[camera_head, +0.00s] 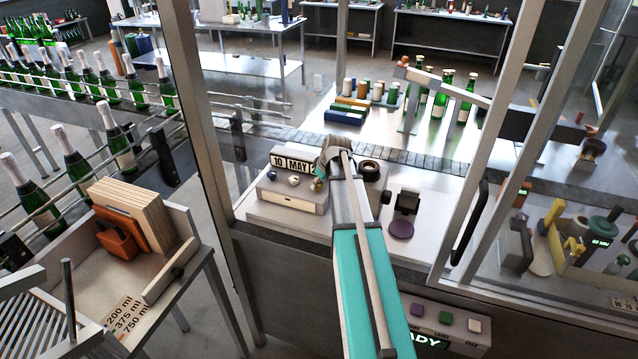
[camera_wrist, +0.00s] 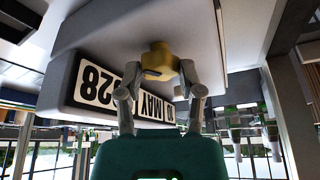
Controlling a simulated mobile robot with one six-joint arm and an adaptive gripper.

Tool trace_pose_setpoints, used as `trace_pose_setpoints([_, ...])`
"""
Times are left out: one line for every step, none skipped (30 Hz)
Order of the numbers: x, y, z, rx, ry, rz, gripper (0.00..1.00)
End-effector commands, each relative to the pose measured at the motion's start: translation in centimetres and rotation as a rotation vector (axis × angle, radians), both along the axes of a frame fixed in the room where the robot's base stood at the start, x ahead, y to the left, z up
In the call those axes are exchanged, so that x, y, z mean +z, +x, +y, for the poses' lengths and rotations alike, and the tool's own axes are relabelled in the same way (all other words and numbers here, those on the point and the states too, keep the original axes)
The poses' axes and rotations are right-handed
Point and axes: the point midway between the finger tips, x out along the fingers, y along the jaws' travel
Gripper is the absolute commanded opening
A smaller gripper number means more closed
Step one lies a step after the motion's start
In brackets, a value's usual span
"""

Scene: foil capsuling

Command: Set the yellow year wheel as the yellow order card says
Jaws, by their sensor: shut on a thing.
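The date unit (camera_head: 291,200) is a pale box on the machine table, with windows reading 10 and MAY (camera_head: 299,166) in the head view. My gripper (camera_head: 321,172) is at its right end and hides the year window there. In the wrist view, seen upside down, the yellow year wheel (camera_wrist: 159,60) is a knob between the fingertips of my gripper (camera_wrist: 161,72), which is shut on it. MAY (camera_wrist: 152,106) and 10 (camera_wrist: 182,114) also show. I cannot make out the yellow order card.
A steel frame post (camera_head: 205,150) and a glass door handle (camera_head: 470,222) flank the opening. A button panel (camera_head: 445,322) is below.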

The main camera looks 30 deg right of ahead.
Motion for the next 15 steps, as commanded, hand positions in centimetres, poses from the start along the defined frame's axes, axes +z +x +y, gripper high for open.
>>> trace_pose_setpoints([0.0,-0.01,0.0,0.0,0.0,0.0,0.05])
trace_pose_setpoints([0.0,-0.01,0.0,0.0,0.0,0.0,0.01])
trace_pose_setpoints([-0.01,-0.01,0.0,0.0,0.0,0.0,0.01])
trace_pose_setpoints([-0.01,-0.01,0.0,0.0,0.0,0.0,0.01])
trace_pose_setpoints([-0.01,-0.01,0.01,-0.001,0.0,0.0,0.01])
trace_pose_setpoints([-0.01,-0.01,0.01,-0.003,0.0,0.0,0.01])
trace_pose_setpoints([-0.01,-0.01,0.01,-0.004,0.0,0.0,0.01])
trace_pose_setpoints([-0.01,-0.01,0.02,-0.008,0.0,0.0,0.01])
trace_pose_setpoints([0.0,-0.02,0.03,-0.013,0.0,0.0,0.01])
trace_pose_setpoints([-0.01,-0.03,0.03,-0.018,0.0,0.0,0.01])
trace_pose_setpoints([-0.01,-0.03,0.03,-0.024,0.0,0.0,0.01])
trace_pose_setpoints([-0.01,-0.04,0.04,-0.034,0.0,0.001,0.01])
trace_pose_setpoints([-0.02,-0.05,0.05,-0.041,0.0,0.001,0.01])
trace_pose_setpoints([-0.02,-0.06,0.06,-0.052,0.0,0.001,0.01])
trace_pose_setpoints([-0.02,-0.08,0.07,-0.066,-0.001,0.001,0.01])
